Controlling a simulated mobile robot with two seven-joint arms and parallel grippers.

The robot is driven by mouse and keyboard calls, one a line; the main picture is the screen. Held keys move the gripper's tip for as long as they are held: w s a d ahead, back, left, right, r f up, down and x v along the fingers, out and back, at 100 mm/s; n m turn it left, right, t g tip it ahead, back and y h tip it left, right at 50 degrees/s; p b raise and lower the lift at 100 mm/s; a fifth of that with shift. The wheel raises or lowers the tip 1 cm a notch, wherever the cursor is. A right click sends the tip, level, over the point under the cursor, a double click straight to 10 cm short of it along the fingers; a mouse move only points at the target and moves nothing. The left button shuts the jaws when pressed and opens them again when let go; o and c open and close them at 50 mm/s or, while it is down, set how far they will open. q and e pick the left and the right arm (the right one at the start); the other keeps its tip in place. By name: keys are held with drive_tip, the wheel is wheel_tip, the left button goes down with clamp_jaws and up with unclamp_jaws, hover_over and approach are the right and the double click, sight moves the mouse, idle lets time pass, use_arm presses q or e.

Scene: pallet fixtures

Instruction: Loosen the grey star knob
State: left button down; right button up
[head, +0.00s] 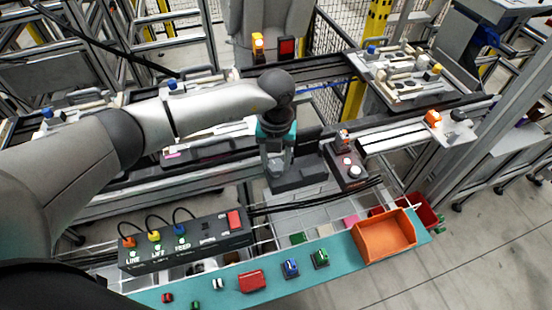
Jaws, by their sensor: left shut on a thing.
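My left gripper (277,152) points down over a dark grey block fixture (298,178) in the middle of the head view. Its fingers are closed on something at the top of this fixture. The grey star knob is hidden or too small to make out there; by its place, it is what the fingers hold. I cannot tell how far it is turned. My right gripper is not in view.
A control box (350,168) with buttons stands right of the fixture. In front are a switch box (185,241) with cables, an orange bin (384,236) and a teal shelf edge (205,297) with small coloured parts. A loaded pallet (415,92) lies at the back right.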

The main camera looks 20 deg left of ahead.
sight(276, 166)
use_arm(q)
drive_tip(key=shift+c, duration=1.5)
unclamp_jaws()
drive_tip(key=shift+r, duration=0.15)
wheel_tip(276, 166, up, 15)
drive_tip(key=shift+s, duration=0.1)
